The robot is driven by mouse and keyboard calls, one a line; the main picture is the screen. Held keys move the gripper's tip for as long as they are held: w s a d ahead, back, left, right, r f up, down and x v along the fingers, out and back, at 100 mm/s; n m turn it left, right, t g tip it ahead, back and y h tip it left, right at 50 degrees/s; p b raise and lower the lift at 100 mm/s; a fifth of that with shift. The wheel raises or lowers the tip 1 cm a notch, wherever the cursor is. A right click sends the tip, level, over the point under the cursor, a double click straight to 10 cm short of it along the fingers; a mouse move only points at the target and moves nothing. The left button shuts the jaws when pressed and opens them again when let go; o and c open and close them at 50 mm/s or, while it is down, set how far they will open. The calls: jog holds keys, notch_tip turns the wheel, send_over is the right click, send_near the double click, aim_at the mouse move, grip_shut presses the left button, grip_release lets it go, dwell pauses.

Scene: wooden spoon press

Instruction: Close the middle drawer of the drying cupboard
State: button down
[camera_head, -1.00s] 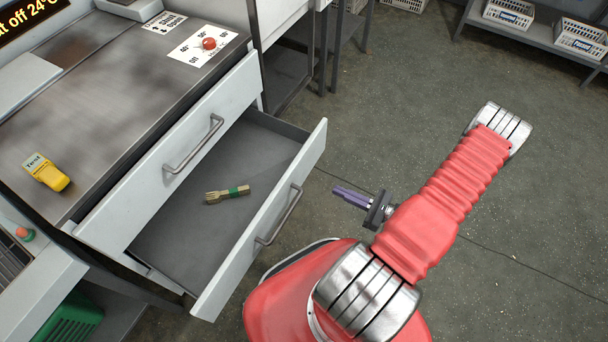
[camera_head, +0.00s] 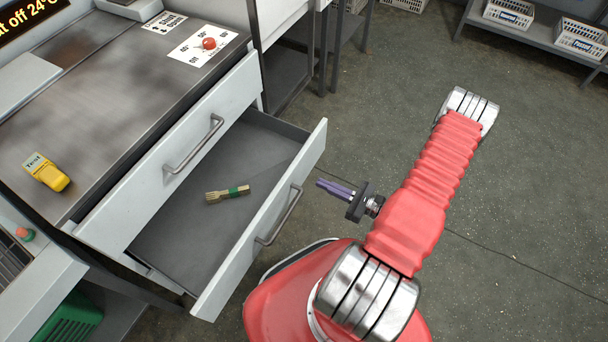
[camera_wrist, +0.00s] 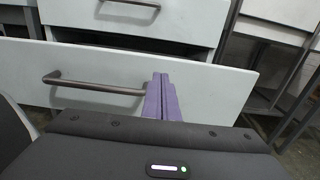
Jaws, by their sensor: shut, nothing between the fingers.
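The open drawer (camera_head: 262,228) is pulled out from the cupboard, below a shut drawer front (camera_head: 172,158). Its white front has a grey bar handle (camera_head: 281,216). Inside lies a bundle of wooden forks with a green band (camera_head: 228,193). My gripper (camera_head: 322,186), with purple fingers, is shut and empty, just right of the drawer front and apart from it in the head view. In the wrist view the fingers (camera_wrist: 162,98) point at the white front, right of its handle (camera_wrist: 95,84). I cannot tell the exact gap there.
A steel worktop (camera_head: 120,105) above the drawers bears a yellow device (camera_head: 46,172) and a red knob (camera_head: 208,43). A green crate (camera_head: 66,322) stands low at the left. Floor to the right is clear up to a shelf with white baskets (camera_head: 509,14).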

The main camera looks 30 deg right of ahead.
aim_at(295, 171)
jog(key=shift+x, duration=3.95)
jog(key=shift+w+a, duration=0.1)
jog(key=shift+w, duration=0.05)
